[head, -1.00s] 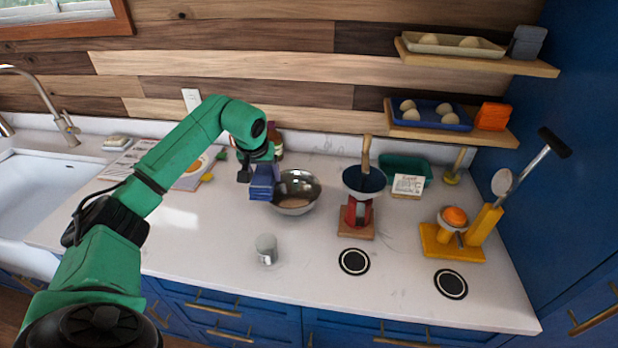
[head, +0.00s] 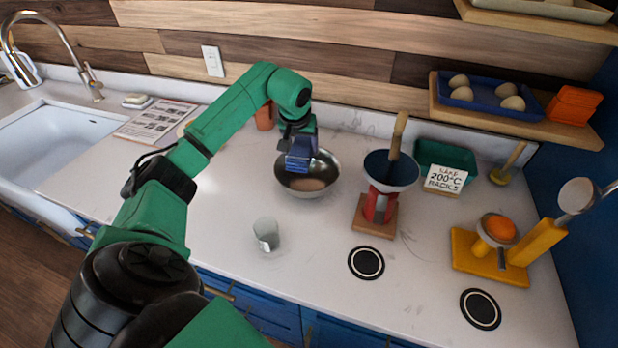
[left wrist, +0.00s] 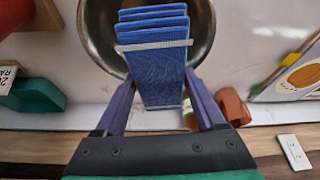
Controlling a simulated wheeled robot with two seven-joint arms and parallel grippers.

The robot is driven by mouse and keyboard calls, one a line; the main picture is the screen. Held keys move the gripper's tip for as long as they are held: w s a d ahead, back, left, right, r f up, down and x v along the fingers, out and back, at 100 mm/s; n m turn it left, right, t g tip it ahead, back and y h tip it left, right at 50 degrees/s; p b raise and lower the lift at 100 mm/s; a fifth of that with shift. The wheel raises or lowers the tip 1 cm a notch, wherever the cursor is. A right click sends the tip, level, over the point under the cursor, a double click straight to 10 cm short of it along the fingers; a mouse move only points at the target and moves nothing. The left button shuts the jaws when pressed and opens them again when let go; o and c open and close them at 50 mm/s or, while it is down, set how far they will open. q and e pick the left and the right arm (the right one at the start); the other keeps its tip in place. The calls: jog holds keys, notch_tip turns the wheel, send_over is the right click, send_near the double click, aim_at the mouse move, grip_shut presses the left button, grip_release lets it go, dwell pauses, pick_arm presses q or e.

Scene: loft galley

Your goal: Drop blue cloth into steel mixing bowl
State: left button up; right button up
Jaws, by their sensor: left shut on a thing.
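The blue cloth (head: 299,158) is a folded stack with a pale band around it. My left gripper (head: 299,146) is shut on it and holds it over the steel mixing bowl (head: 328,176). In the left wrist view the cloth (left wrist: 152,70) hangs between the two purple fingers, with its far end over the bowl (left wrist: 98,28). The bowl stands on the white counter and has something brownish in its bottom. I cannot tell whether the cloth touches the bowl. My right gripper is not in view.
A clear glass (head: 266,234) stands in front of the bowl. Right of it is a red scale (head: 378,207) with a dark blue pan (head: 391,168). A terracotta pot (head: 266,117) stands behind my arm.

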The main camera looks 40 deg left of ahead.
pick_arm(q)
jog(key=shift+s+r, duration=0.1)
jog(key=shift+r, duration=0.05)
jog(key=o, duration=1.1)
jog(key=shift+s+r, duration=0.1)
jog(key=shift+s, duration=0.1)
jog(key=shift+o, duration=0.3)
jog(key=shift+s+r, duration=0.1)
jog(key=shift+r, duration=0.25)
jog(key=b+v, duration=0.2)
jog(key=v, duration=1.2)
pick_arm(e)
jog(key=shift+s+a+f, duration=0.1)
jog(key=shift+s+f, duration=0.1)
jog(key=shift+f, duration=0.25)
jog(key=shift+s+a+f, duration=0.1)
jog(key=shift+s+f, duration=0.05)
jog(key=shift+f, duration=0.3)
pick_arm(q)
jog(key=shift+s, duration=0.1)
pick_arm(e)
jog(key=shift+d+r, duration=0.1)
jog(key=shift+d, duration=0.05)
